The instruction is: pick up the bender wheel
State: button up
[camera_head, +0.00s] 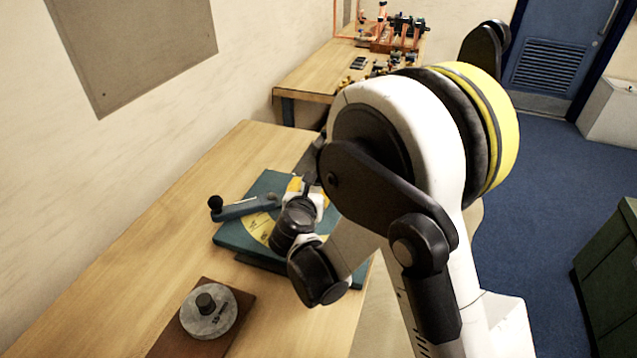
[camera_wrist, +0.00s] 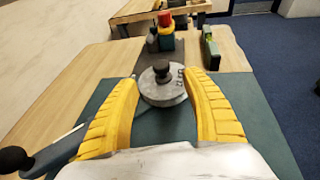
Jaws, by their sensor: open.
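A round grey metal wheel (camera_wrist: 161,92) with a dark knob sits over the green bender plate (camera_wrist: 165,125) in the wrist view. My gripper (camera_wrist: 163,77) is open, with one yellow finger on each side of this wheel. I cannot tell whether the fingers touch it. In the head view my gripper (camera_head: 300,184) is over the bender plate (camera_head: 230,236), and my arm hides that wheel. A second grey wheel (camera_head: 225,319) with a dark hub and markings lies on a brown wooden board (camera_head: 180,343) near the front of the bench.
The bender's blue handle (camera_head: 241,208) with a black ball end sticks out left. The wooden bench top (camera_head: 130,270) is clear between the bender and the board. A far bench (camera_head: 310,72) holds copper pipework and fittings. A wall bounds the left side.

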aim_at(318, 173)
jog(key=b+x, duration=0.2)
jog(key=x, duration=0.6)
jog(key=shift+w+d, duration=0.25)
jog(key=shift+w, duration=0.05)
jog(key=shift+s, duration=0.1)
grip_shut()
